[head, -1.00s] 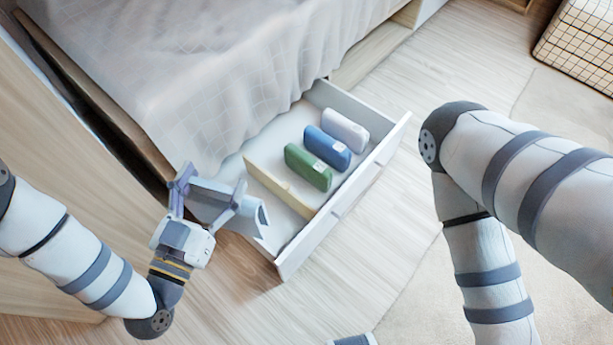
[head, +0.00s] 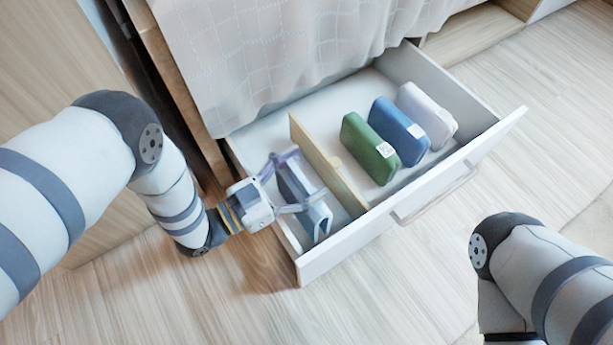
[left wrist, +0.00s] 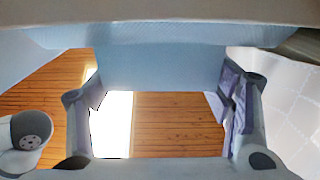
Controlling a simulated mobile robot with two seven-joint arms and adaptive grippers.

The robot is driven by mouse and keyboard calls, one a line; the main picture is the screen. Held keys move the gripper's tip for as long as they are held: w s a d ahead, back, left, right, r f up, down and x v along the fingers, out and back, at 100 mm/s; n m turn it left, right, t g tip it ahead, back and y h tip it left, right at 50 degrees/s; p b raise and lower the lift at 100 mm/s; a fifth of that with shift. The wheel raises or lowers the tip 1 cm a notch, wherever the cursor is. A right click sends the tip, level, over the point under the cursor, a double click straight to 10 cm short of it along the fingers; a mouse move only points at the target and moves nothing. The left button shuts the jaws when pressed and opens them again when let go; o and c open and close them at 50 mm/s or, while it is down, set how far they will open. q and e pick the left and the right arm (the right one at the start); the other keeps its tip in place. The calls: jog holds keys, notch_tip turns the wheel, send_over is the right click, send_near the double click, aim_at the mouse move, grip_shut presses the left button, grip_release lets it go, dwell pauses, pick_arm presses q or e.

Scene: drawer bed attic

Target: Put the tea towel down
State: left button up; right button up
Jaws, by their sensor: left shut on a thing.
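The tea towel (head: 318,222) is a folded blue-grey cloth. My left gripper (head: 307,181) is shut on it, with one finger on each side. In the head view, gripper and towel are over or in the narrow left compartment of the open white drawer (head: 345,243), left of the wooden divider (head: 322,165). I cannot tell whether the towel touches the drawer floor. In the left wrist view the towel (left wrist: 160,65) spans between the two fingers as a pale blue sheet. My right gripper is out of view.
In the right compartment stand a green case (head: 369,148), a blue case (head: 398,131) and a whitish case (head: 427,115). A pale bedspread (head: 290,50) hangs over the drawer's back. The wooden floor (head: 400,290) in front is clear.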

pick_arm(q)
jog(key=shift+f+b, duration=0.5)
jog(key=shift+f, duration=0.7)
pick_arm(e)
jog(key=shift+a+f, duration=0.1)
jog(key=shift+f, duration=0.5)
pick_arm(q)
jog(key=o, duration=1.4)
jog(key=shift+s+a+r+p, duration=0.35)
jog(key=shift+a+r+p, duration=0.15)
jog(key=shift+r+p, duration=0.3)
jog(key=p+v, duration=0.2)
jog(key=v, duration=0.9)
jog(key=shift+f, duration=0.2)
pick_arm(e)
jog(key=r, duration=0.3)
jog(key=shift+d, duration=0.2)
